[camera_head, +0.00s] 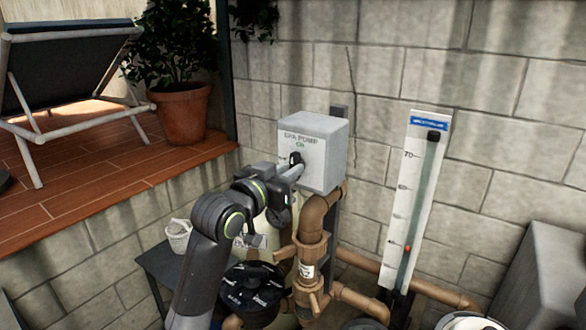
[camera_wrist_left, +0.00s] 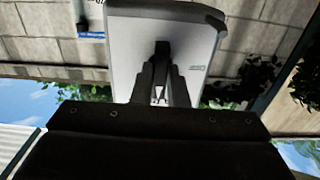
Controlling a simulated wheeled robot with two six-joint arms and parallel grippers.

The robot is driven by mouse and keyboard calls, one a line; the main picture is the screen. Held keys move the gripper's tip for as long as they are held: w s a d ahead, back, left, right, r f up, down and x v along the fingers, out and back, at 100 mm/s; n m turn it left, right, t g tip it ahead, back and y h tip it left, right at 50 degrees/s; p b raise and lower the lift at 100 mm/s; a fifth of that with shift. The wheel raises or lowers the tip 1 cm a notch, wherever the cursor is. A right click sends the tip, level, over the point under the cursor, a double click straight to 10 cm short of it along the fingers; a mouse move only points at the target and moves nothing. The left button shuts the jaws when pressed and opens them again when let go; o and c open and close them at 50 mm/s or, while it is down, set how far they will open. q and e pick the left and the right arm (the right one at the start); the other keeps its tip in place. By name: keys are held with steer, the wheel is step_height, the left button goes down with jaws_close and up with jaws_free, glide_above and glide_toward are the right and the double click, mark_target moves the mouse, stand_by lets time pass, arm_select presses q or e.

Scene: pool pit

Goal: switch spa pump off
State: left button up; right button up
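The spa pump box (camera_head: 325,150) is a pale grey box on the stone wall, marked "SPA PUMP" with small green lettering under it. Its black switch lever (camera_head: 295,158) is on the front face, partly hidden by my gripper. My left gripper (camera_head: 297,172) reaches the box front at the lever. In the left wrist view, the box face (camera_wrist_left: 195,45) fills the upper middle and the lever (camera_wrist_left: 162,48) stands at the tips of my narrow-set left fingers (camera_wrist_left: 163,70). I cannot tell whether they clamp it. My right gripper is not in view.
Brown pipes (camera_head: 312,245) run below the box, next to a black round lid (camera_head: 252,285). A white gauge board (camera_head: 412,200) stands to the right. A small table with a white basket (camera_head: 178,237) stands left, below a wooden deck with a potted plant (camera_head: 180,110) and lounger.

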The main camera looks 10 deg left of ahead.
arm_select(q)
jaws_close()
